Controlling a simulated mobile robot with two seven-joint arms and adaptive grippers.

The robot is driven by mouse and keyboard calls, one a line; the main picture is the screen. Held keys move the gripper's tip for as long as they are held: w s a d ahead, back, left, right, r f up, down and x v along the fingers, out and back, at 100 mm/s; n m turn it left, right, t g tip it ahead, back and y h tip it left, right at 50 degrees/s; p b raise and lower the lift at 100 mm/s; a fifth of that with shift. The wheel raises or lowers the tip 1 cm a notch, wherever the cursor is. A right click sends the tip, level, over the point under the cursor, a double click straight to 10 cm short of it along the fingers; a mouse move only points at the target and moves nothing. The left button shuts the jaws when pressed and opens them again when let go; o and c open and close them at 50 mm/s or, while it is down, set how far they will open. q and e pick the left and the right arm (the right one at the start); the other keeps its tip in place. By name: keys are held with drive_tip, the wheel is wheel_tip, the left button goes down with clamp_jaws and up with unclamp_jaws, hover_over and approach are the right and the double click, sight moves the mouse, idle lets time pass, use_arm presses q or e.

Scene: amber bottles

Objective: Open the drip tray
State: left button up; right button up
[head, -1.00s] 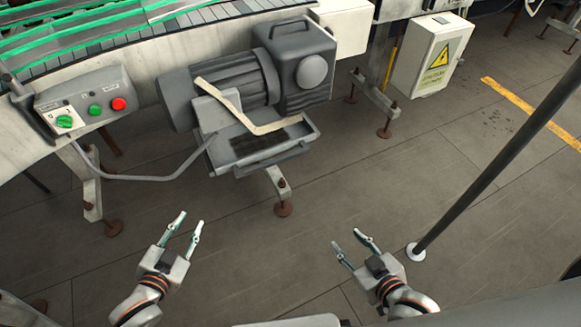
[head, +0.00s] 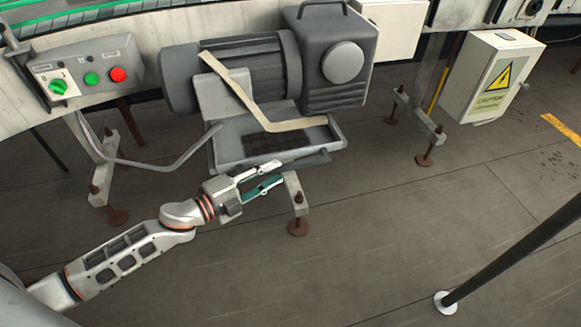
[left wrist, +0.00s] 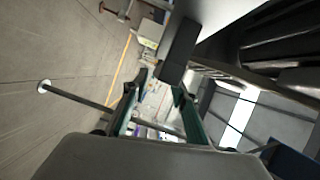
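The drip tray (head: 229,142) is a shallow grey tray under the grey motor, with a dark mesh patch in its floor. A grey bar (head: 314,159) runs along its front edge. My right gripper is not in view.
The grey motor (head: 238,75) hangs over the tray, with a bent cream strip (head: 238,94) across it. A support foot (head: 297,205) stands close to my left gripper. A button panel (head: 85,78) is at left, a caution box (head: 493,78) at right.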

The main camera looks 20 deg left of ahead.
sight(286, 167)
use_arm(q)
drive_tip(key=shift+x, duration=2.6)
clamp_jaws()
